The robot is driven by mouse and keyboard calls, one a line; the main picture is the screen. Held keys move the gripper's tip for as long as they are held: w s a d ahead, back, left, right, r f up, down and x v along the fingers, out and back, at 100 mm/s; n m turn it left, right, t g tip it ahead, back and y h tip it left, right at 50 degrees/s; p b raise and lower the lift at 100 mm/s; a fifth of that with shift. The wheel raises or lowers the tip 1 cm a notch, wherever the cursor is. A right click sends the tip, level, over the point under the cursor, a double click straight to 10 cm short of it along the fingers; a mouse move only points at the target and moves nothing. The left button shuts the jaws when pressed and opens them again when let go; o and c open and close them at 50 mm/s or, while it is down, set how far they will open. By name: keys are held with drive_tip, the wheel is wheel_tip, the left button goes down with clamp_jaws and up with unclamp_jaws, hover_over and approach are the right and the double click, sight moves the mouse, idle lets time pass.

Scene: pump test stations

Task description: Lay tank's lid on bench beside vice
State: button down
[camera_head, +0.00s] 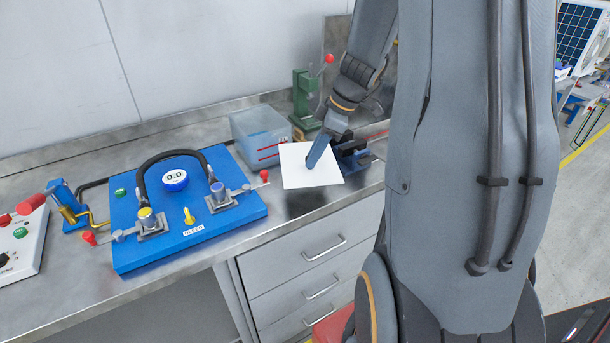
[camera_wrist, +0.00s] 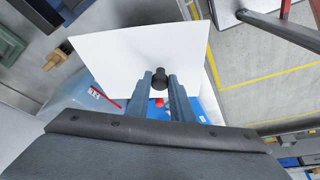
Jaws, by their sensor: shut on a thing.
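The tank's lid is a flat white square plate (camera_head: 306,174) in the head view. My gripper (camera_head: 312,165) is over it. A blue vice (camera_head: 352,152) stands right of the lid, partly hidden by my arm. The lid is above the bench (camera_head: 296,204) near its front edge; I cannot tell the exact gap.
A blue panel (camera_head: 245,216) with a gauge, black hose and valves fills the bench on the left. A green press (camera_head: 304,100) with a red-tipped lever stands behind. Drawers (camera_head: 318,262) are below the bench front. A dark patch of bench lies bare under the lid.

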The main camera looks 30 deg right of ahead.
drive_tip(key=shift+s+f+p, duration=0.1)
drive_tip(key=shift+f+p, duration=0.8)
drive_tip(key=shift+f, duration=3.15)
drive_tip(key=shift+f, duration=0.15)
drive_tip(key=c, duration=1.6)
unclamp_jaws()
drive_tip(key=shift+o, duration=0.2)
drive_tip(key=shift+a+r, duration=0.1)
drive_tip(key=shift+r, duration=0.1)
drive_tip(key=b+v, duration=0.3)
drive_tip(key=v, duration=0.8)
drive_tip(key=shift+r, duration=0.35)
drive_tip(key=s+a+f+m+h, duration=0.2)
drive_tip(key=s+a+m, duration=0.3)
drive_tip(key=a, duration=0.4)
drive_tip(key=s+a+f+m+g+h, duration=0.1)
drive_tip(key=s+a+f+m, duration=0.1)
drive_tip(key=s+a+m, duration=0.4)
drive_tip(key=a, duration=0.4)
drive_tip(key=shift+g+h, duration=0.3)
drive_tip(key=shift+h, duration=0.1)
